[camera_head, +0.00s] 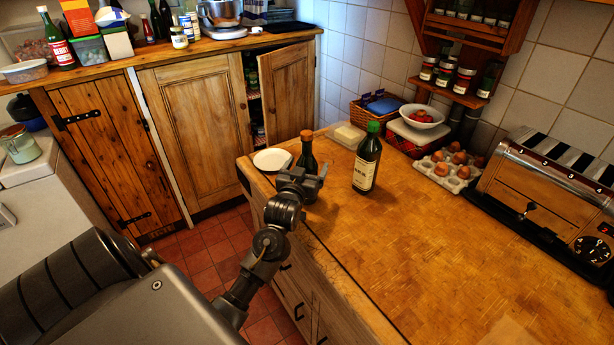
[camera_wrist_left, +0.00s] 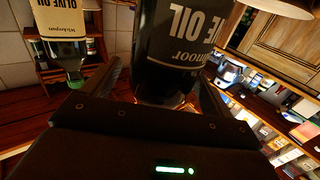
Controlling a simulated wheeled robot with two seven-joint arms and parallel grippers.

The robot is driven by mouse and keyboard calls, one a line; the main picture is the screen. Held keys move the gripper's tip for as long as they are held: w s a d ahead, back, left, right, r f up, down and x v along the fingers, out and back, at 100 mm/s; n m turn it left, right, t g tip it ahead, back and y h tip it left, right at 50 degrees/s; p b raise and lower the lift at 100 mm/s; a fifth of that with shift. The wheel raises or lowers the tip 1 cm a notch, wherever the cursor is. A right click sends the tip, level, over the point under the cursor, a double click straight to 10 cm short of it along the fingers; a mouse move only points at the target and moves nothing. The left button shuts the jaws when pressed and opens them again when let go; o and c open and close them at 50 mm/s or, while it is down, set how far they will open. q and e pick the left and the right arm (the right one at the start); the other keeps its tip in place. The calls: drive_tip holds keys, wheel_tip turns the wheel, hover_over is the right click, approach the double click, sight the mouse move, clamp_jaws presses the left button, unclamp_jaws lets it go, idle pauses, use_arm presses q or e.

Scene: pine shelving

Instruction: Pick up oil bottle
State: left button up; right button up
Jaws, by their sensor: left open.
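A dark bottle with an orange cap (camera_head: 307,146) stands on the wooden counter near its left edge. My left gripper (camera_head: 303,178) is in front of it and hides part of its body. In the left wrist view, which is upside down, the dark bottle (camera_wrist_left: 178,50) with pale "OIL" lettering fills the space between the open fingers (camera_wrist_left: 165,95). Whether the fingers touch it cannot be told. A second olive oil bottle (camera_head: 366,164), with a green cap and a cream label, stands upright to the right; it also shows in the left wrist view (camera_wrist_left: 70,48). My right gripper is not in view.
A white plate (camera_head: 272,160) lies just left of the orange-capped bottle. Behind are a basket (camera_head: 372,109), a bowl of red fruit (camera_head: 421,116) and an egg tray (camera_head: 447,170). A toaster (camera_head: 545,190) stands at the right. The counter's front middle is clear.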

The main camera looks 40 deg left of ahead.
use_arm(q)
drive_tip(key=shift+x, duration=1.2)
drive_tip(key=shift+s, duration=0.1)
drive_tip(key=shift+c, duration=0.8)
drive_tip(key=c, duration=1.5)
drive_tip(key=shift+r, duration=0.15)
